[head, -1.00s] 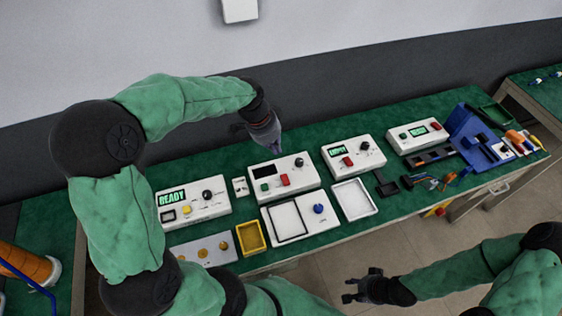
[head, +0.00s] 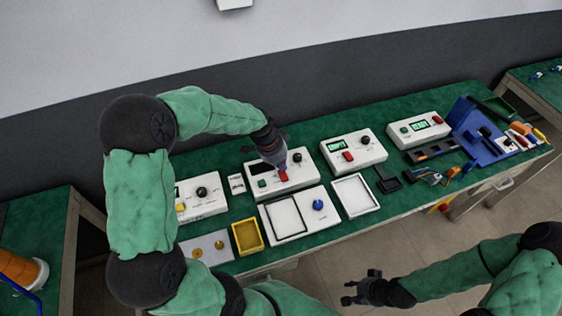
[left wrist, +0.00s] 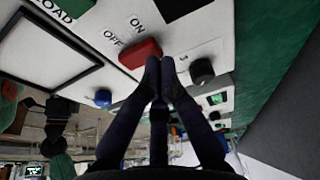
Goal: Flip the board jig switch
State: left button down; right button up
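A white box (head: 252,172) with a dark screen, green button (head: 262,183), black knob (head: 297,158) and red rocker switch (head: 283,177) stands on the bench. The red switch (left wrist: 140,53) shows large in the left wrist view, marked ON and OFF. My left gripper (head: 280,169) is over this box, its fingertips (left wrist: 162,62) together at the switch's edge. They hold nothing visible; whether they touch the switch is unclear. My right gripper (head: 350,291) is empty with fingers apart, in front of the bench.
A white plate (head: 317,222) with a black frame and blue knob (head: 318,205) lies in front of the box. A yellow tray (head: 237,240) and white tray (head: 367,210) flank it. Similar boxes (head: 372,157) stand left and right. A blue holder (head: 465,125) is at the right.

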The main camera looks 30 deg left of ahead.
dwell(0.3)
pick_arm(q)
jog(key=shift+a+f, duration=0.1)
jog(key=shift+f, duration=0.35)
jog(key=shift+s+d+r, duration=0.3)
jog(key=shift+s+d, duration=0.15)
jog(key=shift+d, duration=0.15)
jog(key=shift+w+r+p, duration=0.1)
jog(key=shift+r+p, duration=0.35)
jog(key=shift+p, duration=0.15)
jog(key=r+p, duration=0.2)
jog(key=r, duration=0.1)
jog(key=shift+w+a+r+p, duration=0.2)
jog(key=shift+r+p, duration=0.1)
jog(key=shift+p, duration=0.1)
jog(key=a+p+v, duration=0.1)
jog(key=p+v, duration=0.1)
jog(key=v, duration=0.7)
jog(key=shift+w, duration=0.25)
jog(key=shift+a+r, duration=0.15)
